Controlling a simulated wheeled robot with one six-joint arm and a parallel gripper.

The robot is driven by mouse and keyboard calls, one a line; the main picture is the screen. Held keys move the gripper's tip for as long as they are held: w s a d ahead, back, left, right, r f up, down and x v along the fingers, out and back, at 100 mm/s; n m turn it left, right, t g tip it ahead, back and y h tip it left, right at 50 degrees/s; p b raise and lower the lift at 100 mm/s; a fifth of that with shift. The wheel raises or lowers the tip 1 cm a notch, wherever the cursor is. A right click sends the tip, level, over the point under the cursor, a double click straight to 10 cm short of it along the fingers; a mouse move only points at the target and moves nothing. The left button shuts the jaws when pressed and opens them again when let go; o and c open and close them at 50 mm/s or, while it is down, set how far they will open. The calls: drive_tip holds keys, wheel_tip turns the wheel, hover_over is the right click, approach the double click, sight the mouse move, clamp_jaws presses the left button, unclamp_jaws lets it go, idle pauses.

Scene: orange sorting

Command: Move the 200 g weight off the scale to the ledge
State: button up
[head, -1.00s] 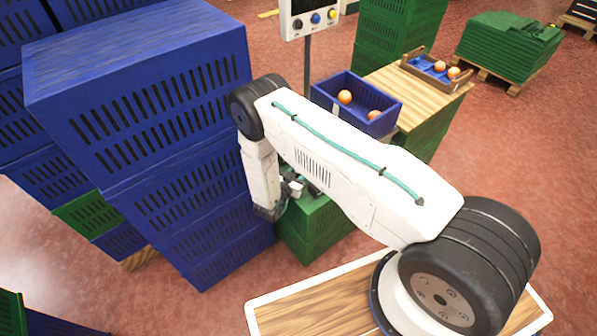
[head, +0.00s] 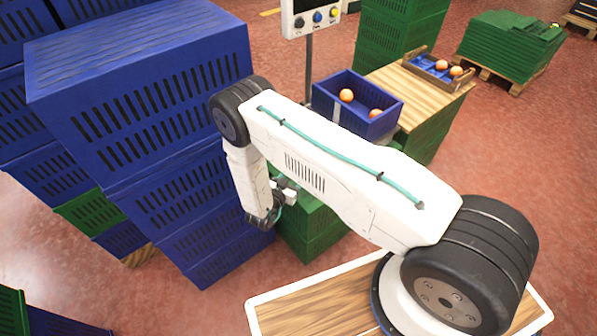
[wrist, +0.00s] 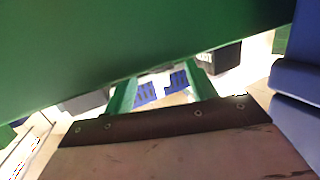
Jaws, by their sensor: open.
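The 200 g weight is not identifiable in either view, and no scale plate or ledge can be made out for certain. In the head view my gripper (head: 272,206) hangs low beside a green crate stack (head: 312,232), mostly hidden by my arm. A broad green surface (wrist: 130,40) lies close across the top of that view. A dark block (wrist: 221,58) shows beyond the right finger; what it is I cannot tell.
Tall blue crates (head: 140,95) stand close left of my arm. A display with coloured buttons (head: 313,16) stands on a post behind. A blue crate (head: 340,112) with oranges and a wooden tray (head: 445,82) with oranges sit right of it. Red floor is open at far right.

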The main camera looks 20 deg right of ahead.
drive_tip(key=v, duration=0.7)
drive_tip(key=shift+s+a, duration=0.1)
drive_tip(key=shift+a, duration=0.05)
idle(2.0)
